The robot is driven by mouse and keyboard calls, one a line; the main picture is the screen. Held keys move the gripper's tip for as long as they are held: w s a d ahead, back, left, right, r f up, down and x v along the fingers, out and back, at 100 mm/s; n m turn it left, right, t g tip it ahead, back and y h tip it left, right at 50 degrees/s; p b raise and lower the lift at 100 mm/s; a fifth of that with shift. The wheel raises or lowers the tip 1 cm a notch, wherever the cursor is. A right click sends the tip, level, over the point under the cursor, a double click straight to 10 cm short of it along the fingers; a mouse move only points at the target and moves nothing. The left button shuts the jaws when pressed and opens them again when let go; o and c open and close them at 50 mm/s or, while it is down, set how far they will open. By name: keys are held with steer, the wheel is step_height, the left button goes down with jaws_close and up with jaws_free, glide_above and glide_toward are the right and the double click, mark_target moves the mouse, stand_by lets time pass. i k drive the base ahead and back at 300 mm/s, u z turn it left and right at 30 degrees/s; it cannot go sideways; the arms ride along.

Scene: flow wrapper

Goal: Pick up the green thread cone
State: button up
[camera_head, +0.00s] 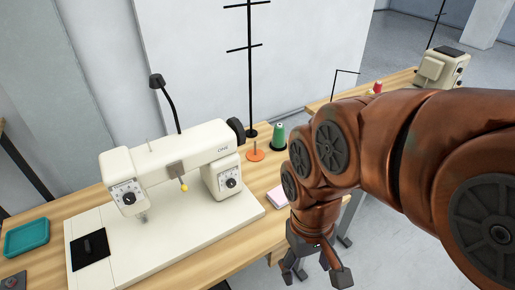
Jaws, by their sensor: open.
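The green thread cone (278,137) stands upright on the wooden table at the back right, behind the arm's bend. It is partly beside my copper-coloured arm, with its upper part in clear view. My gripper (312,274) points down at the bottom of the view, past the table's front right edge. It is open and I see nothing between its fingers. It is well apart from the cone, nearer the camera.
A white sewing machine (172,158) fills the table's middle. A black thread stand (249,75) rises behind an orange disc (255,155). A pink pad (277,195) lies near the right edge. A teal tray (27,238) is at left. A second table (330,97) stands behind my arm.

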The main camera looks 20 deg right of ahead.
mark_target(278, 137)
steer(key=u, duration=2.45)
steer(key=k, duration=1.1)
steer(key=z, duration=1.35)
steer(key=i, duration=1)
